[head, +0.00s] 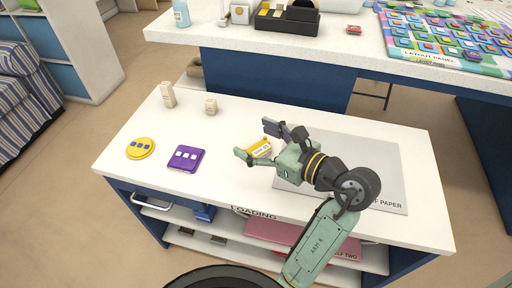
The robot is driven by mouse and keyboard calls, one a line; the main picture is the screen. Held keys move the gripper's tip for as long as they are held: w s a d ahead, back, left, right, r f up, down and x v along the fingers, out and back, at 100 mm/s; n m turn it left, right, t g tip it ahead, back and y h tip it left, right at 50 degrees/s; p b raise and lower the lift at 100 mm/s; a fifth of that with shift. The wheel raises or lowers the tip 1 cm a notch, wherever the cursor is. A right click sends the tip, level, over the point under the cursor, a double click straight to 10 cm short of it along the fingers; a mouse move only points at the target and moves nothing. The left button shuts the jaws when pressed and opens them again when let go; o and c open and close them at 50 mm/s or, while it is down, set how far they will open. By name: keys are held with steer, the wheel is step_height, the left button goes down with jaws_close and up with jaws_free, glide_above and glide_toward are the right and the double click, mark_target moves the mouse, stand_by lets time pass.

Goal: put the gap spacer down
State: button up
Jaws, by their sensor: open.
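My gripper (256,142) is open low over the white worktop, its fingers spread and pointing left. A small yellow piece with a white label (261,149) shows between the fingers; its label is too small to read, and I cannot tell if it is the gap spacer. Part of it is hidden by the gripper. It appears to lie on the worktop (130,130), but I cannot tell whether a finger touches it. Two pale beige blocks stand at the back left, a taller one (168,94) and a shorter one (211,106).
A round yellow piece (141,148) and a purple square piece (186,158) lie at the left. A grey sheet (390,165) lies under my arm at the right. Behind is a higher bench (360,45) with a black tray (288,22) and a colourful layout panel (440,55).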

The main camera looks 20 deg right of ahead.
mark_target(260, 148)
steer(key=s+d+f+m+h, duration=0.1)
steer(key=d+f, duration=0.1)
steer(key=s+d+f+h, duration=0.1)
steer(key=d+f, duration=0.1)
steer(key=s+d+f+m+h, duration=0.1)
steer(key=d+f, duration=0.1)
steer(key=shift+s+d+f+m+g, duration=0.1)
steer(key=shift+s+d+m+g, duration=0.2)
steer(key=shift+g, duration=0.1)
steer(key=x, duration=0.4)
steer(key=shift+w+a+f+p, duration=0.1)
steer(key=shift+w+f+p, duration=0.05)
steer(key=shift+w+p, duration=0.15)
steer(key=shift+f+p+x, duration=0.2)
steer(key=shift+p+x, duration=0.6)
steer(key=shift+x, duration=2.05)
steer(key=c, duration=0.9)
steer(key=shift+r, duration=0.15)
